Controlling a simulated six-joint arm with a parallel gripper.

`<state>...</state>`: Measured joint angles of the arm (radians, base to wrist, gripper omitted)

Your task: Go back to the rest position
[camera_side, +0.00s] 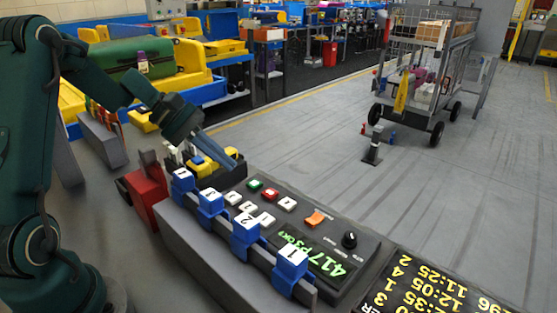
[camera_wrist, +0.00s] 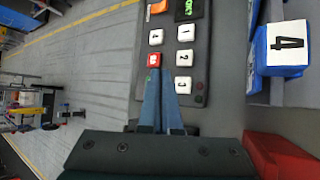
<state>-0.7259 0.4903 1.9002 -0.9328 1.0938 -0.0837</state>
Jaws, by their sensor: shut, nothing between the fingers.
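My gripper (camera_side: 229,160) is at the end of my dark green arm, reaching down toward the far end of the control panel in the side view. Its slim blue-grey fingers are shut and empty. In the wrist view my gripper (camera_wrist: 161,70) shows over the panel (camera_wrist: 200,75), its fingertips close to a red button (camera_wrist: 154,60) in the picture. I cannot tell the height of the tips above the panel. The panel (camera_side: 372,250) also carries white numbered keys (camera_side: 288,203), a green button (camera_side: 254,184), an orange switch (camera_side: 315,218) and a black knob (camera_side: 349,240).
Blue numbered blocks (camera_side: 291,264) stand along a grey rail beside the panel. A red block (camera_side: 148,188) sits at the rail's far end. A wire cart (camera_side: 432,70) stands on open floor behind.

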